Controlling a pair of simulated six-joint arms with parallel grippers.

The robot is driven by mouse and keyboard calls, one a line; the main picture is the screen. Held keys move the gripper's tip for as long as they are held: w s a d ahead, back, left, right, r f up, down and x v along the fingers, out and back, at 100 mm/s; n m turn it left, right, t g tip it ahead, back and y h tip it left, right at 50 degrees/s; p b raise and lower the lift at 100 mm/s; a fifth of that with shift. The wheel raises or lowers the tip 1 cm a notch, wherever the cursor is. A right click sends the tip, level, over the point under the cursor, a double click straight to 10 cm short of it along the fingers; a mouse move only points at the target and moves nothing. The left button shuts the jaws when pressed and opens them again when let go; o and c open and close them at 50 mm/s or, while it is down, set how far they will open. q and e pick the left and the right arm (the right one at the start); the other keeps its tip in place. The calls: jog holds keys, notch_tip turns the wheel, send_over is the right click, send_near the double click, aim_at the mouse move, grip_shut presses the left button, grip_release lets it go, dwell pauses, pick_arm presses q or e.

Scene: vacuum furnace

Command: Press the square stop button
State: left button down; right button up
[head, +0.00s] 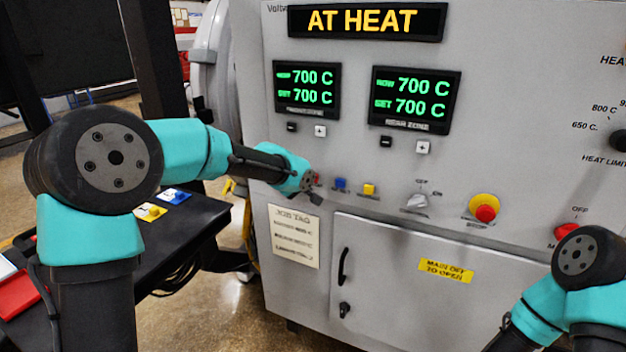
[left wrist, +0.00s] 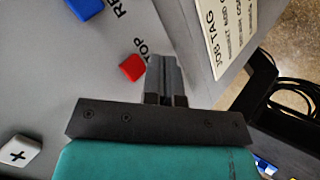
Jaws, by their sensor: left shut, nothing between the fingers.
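The square stop button (left wrist: 132,67) is a small red square on the grey panel, with lettering ending in "TOP" beside it in the left wrist view. In the head view only a bit of its red (head: 316,177) shows beside my left wrist. My left gripper (left wrist: 165,65) is shut and empty. Its fingertips appear just right of the button in the left wrist view, close to the panel; I cannot tell whether they touch it. In the head view the left gripper (head: 315,197) is small and partly hidden. My right arm enters at lower right, its gripper out of view.
Blue (head: 341,184) and yellow (head: 369,189) square buttons sit right of the stop button. A grey knob (head: 416,202) and a round red stop button on a yellow collar (head: 484,210) are further right. The display (head: 367,21) reads AT HEAT. A job tag (head: 294,237) hangs below.

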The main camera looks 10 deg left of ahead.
pick_arm(q)
jog(key=shift+w+d, duration=0.2)
jog(key=shift+w, duration=0.6)
jog(key=shift+w, duration=0.15)
dwell(1.4)
jog(key=shift+w, duration=0.3)
jog(key=shift+w+d, duration=0.15)
jog(key=shift+w, duration=0.25)
dwell(0.9)
jog(key=shift+s, duration=0.85)
jog(key=shift+s+a, duration=0.1)
jog(key=shift+a, duration=0.1)
jog(key=s, duration=0.2)
jog(key=s+a, duration=0.1)
jog(key=s, duration=0.1)
jog(key=shift+s, duration=0.35)
